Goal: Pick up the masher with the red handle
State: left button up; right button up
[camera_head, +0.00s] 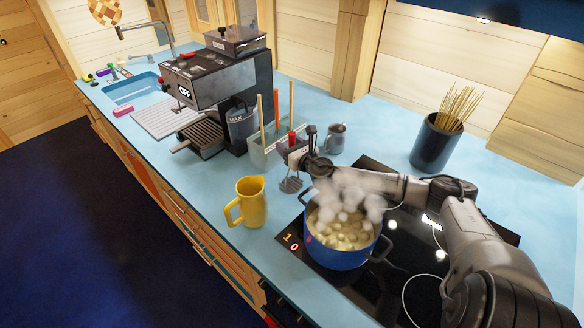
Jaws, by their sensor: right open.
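The masher (291,184) stands near the holder's right side, its grey mashing head low by the counter. A red handle end (291,139) shows above my right gripper, in line with that head; the part between is hidden. My right gripper (291,156) reaches in from the right, over the pot, and is at the masher's handle. It is open; whether the handle is between its fingers I cannot tell. A pale utensil holder (257,158) with several upright wooden and orange handles is just left of the gripper. My left gripper is not in view.
A steaming blue pot (336,257) of pale chunks sits on the black hob (398,299) under my right arm. A yellow jug (252,203), a coffee machine (202,84), a small grey pitcher (336,139) and a dark pot of sticks (434,147) stand around.

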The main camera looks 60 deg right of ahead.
jog(key=c, duration=1)
jog(key=shift+r, duration=0.1)
